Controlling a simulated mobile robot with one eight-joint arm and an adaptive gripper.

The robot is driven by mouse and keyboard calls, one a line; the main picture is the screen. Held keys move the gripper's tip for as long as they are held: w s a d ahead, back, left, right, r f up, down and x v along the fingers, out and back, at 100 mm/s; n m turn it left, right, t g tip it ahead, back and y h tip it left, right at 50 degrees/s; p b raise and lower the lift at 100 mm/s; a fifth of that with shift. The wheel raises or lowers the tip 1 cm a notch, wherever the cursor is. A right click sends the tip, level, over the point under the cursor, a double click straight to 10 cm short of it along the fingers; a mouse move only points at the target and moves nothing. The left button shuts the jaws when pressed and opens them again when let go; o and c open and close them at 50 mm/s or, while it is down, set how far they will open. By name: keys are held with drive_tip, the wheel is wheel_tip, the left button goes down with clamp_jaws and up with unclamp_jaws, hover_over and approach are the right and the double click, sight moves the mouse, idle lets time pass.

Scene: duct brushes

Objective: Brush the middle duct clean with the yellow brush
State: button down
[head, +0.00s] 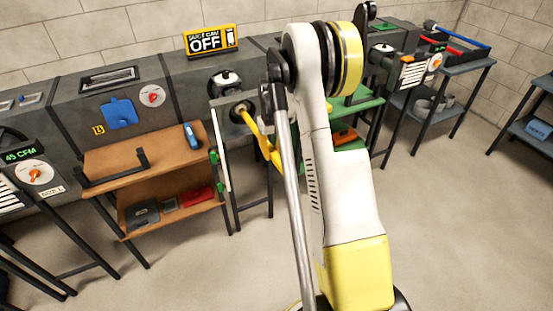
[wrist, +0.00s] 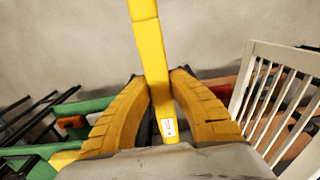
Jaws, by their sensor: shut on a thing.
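My gripper (wrist: 160,82) is shut on the yellow brush's handle (wrist: 149,38), its yellow fingers on both sides of it. The handle runs up out of the top of the wrist view. In the head view the yellow brush (head: 247,118) slants from my gripper up to the round dark opening in the front of the middle duct (head: 191,68). Its far end is at or in that opening. The bristles are hidden, and I cannot tell how deep they are. My arm hides part of the duct and most of the gripper.
A white-edged panel with green clips (head: 220,150) stands just left of the opening. A brown shelf (head: 170,194) holding a blue item is left of it. A green shelf (head: 357,102) is behind my arm. A pale slatted grille (wrist: 285,92) is close at right. The front floor is clear.

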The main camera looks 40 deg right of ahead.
sight(282, 163)
drive_tip(key=w, duration=0.3)
drive_tip(key=w+d, duration=0.1)
drive_tip(key=w, duration=0.2)
drive_tip(key=w+d, duration=0.1)
drive_tip(key=w, duration=0.2)
drive_tip(key=shift+w+d+f, duration=0.15)
drive_tip(key=shift+w, duration=0.05)
drive_tip(key=shift+s+a+b, duration=0.35)
drive_tip(key=shift+s+a, duration=0.3)
drive_tip(key=shift+s, duration=2.1)
drive_tip(key=shift+s+a+b, duration=0.4)
drive_tip(key=shift+s+a, duration=0.3)
drive_tip(key=shift+s, duration=2)
drive_tip(key=shift+s+a+b, duration=0.35)
drive_tip(key=shift+s+a, duration=0.3)
drive_tip(key=shift+s, duration=2.1)
drive_tip(key=w+d, duration=0.1)
drive_tip(key=w, duration=0.4)
drive_tip(key=w+d, duration=0.1)
drive_tip(key=w, duration=0.5)
drive_tip(key=w+d, duration=0.2)
drive_tip(key=w, duration=0.3)
drive_tip(key=shift+w, duration=0.25)
drive_tip(key=shift+s, duration=0.1)
